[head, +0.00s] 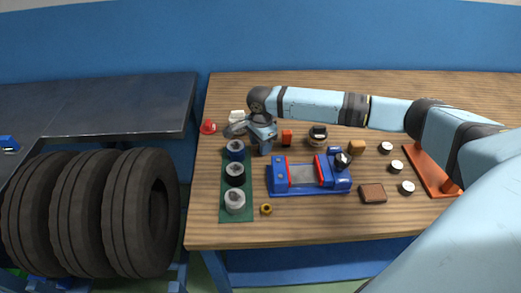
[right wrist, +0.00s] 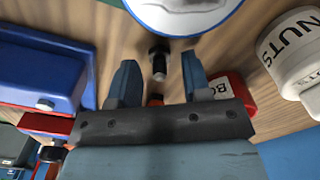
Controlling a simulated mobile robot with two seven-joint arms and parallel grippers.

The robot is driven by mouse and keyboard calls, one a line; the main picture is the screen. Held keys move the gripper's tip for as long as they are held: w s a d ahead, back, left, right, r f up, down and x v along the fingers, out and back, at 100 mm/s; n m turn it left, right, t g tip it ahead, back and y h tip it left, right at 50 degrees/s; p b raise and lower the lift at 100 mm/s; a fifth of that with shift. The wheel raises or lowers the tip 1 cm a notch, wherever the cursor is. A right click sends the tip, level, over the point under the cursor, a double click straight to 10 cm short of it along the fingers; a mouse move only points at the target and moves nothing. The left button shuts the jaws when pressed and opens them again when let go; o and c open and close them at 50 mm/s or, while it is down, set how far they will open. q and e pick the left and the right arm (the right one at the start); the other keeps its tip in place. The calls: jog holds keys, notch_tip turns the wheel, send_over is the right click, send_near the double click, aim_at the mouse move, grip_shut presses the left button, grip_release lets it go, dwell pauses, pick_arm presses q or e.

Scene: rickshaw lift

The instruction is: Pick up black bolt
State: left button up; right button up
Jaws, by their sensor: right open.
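The black bolt (right wrist: 159,62) shows in the right wrist view on the wooden table, with a dark head and a lighter tip. It lies between and just beyond the fingers of my right gripper (right wrist: 160,75), apart from both. My right gripper also shows in the head view (head: 264,148), above the table between the green mat and the blue vise. It is open and empty. I cannot make out the bolt in the head view; the gripper probably covers it. My left gripper is not in view.
A blue vise (head: 308,188) stands close by, and also shows in the wrist view (right wrist: 45,75). A green mat (head: 237,217) holds three round containers. A white NUTS container (right wrist: 290,50) and a red labelled container (right wrist: 238,92) are near. Tires (head: 92,215) stand left.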

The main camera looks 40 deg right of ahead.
jog(key=shift+f, duration=0.3)
grip_shut()
jog(key=shift+r, duration=0.1)
notch_tip(320, 180, up, 20)
jog(key=p, duration=0.1)
jog(key=shift+p, duration=0.35)
